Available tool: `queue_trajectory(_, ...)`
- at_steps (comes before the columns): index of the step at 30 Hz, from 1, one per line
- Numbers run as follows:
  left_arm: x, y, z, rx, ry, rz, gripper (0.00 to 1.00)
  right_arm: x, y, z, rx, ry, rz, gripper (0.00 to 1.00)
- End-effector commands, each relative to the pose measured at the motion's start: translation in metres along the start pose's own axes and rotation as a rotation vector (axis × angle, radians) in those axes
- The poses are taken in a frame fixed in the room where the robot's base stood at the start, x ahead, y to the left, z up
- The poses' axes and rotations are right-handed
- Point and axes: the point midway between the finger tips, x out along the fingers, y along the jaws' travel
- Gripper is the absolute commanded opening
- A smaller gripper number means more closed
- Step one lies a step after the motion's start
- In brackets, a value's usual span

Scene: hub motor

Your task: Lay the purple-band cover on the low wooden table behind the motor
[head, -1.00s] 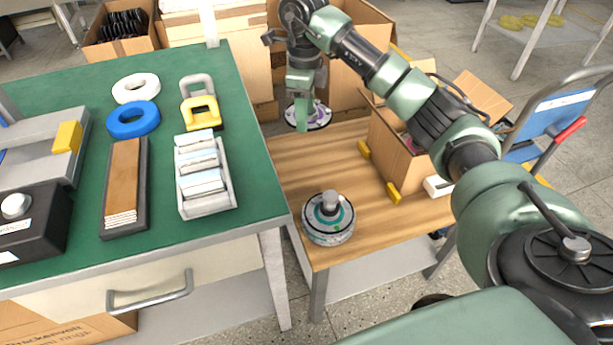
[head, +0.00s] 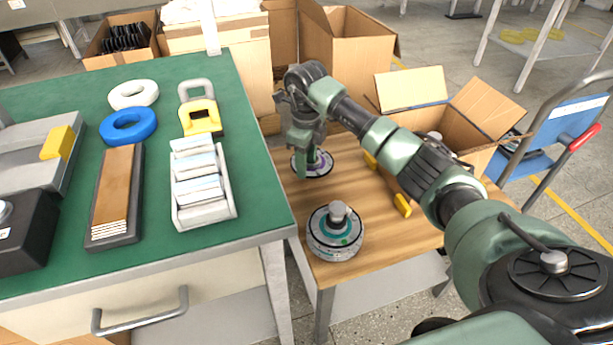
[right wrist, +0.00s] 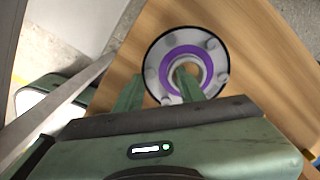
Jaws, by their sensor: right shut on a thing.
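The purple-band cover (head: 323,164) is a pale disc with a dark rim and a purple ring, at the back of the low wooden table (head: 390,240). My right gripper (head: 303,176) is shut on it from above. In the right wrist view the cover (right wrist: 187,49) lies flat with its ring of bolts facing up, and the fingers reach its near side. It is at or just above the tabletop; I cannot tell if it touches. The motor (head: 336,234) stands upright in front of it, apart from it, with a grey hub on top. My left gripper is not in view.
Yellow blocks (head: 402,205) and an open cardboard box (head: 455,118) are on the table's right side. A green workbench (head: 262,222) with tools and parts stands close on the left. Bare wood lies between cover and motor.

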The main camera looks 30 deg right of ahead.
Motion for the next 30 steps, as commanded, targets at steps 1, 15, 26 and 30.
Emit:
queue_trajectory(1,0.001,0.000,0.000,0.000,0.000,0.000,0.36,0.004,0.000,0.000,0.000,0.001,0.000,0.00)
queue_trajectory(15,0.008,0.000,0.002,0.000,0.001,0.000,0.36,0.042,0.000,0.000,-0.001,0.000,0.000,0.00)
queue_trajectory(26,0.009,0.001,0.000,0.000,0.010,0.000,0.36,0.044,0.000,0.000,0.000,0.000,0.000,0.61)
queue_trajectory(30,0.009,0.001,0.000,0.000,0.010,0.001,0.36,0.044,0.000,0.000,0.000,0.001,0.000,0.61)
